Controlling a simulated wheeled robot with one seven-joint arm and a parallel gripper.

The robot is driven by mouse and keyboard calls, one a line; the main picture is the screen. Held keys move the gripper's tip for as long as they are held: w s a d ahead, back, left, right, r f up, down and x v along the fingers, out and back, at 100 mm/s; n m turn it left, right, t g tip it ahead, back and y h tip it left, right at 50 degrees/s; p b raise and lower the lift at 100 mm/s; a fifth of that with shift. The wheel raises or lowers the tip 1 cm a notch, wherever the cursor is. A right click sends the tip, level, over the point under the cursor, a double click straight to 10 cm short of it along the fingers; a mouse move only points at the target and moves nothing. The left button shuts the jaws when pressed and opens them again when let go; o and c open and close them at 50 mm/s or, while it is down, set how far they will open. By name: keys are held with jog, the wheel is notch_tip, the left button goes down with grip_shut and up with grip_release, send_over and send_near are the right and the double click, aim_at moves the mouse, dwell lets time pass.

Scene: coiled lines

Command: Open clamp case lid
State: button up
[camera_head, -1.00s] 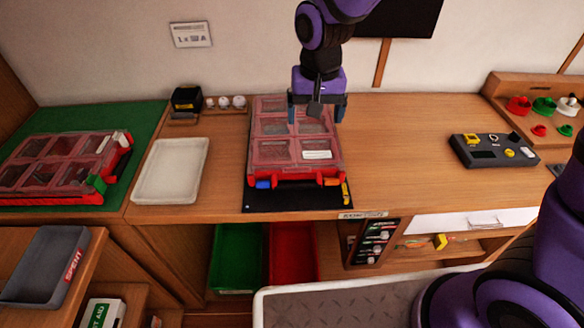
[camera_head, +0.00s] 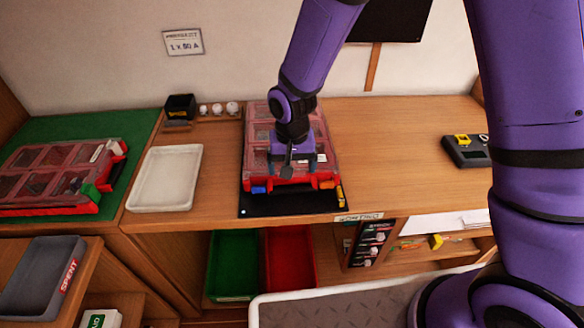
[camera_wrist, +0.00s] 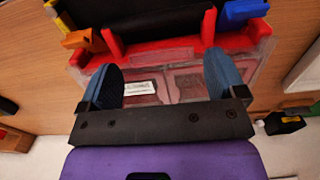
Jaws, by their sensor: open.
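A red case (camera_head: 255,120) with a clear compartmented lid lies on a black mat (camera_head: 290,205) in the middle of the bench. Its lid is down. A blue latch (camera_head: 259,190) and an orange latch (camera_head: 327,184) are on its front edge. In the wrist view the orange latch (camera_wrist: 76,40) and blue latch (camera_wrist: 238,13) show beyond the fingers, with a white label (camera_wrist: 140,87) on the lid. My gripper (camera_head: 293,165) points down over the case's front part, between the two latches. Its blue fingers (camera_wrist: 162,65) are apart and empty. I cannot tell whether they touch the lid.
A similar red case (camera_head: 60,175) lies closed on a green mat (camera_head: 125,130) at left. A white tray (camera_head: 165,178) stands between the cases. A black box (camera_head: 180,107) and small white knobs are behind.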

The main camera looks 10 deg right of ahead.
jog(key=shift+f, duration=0.6)
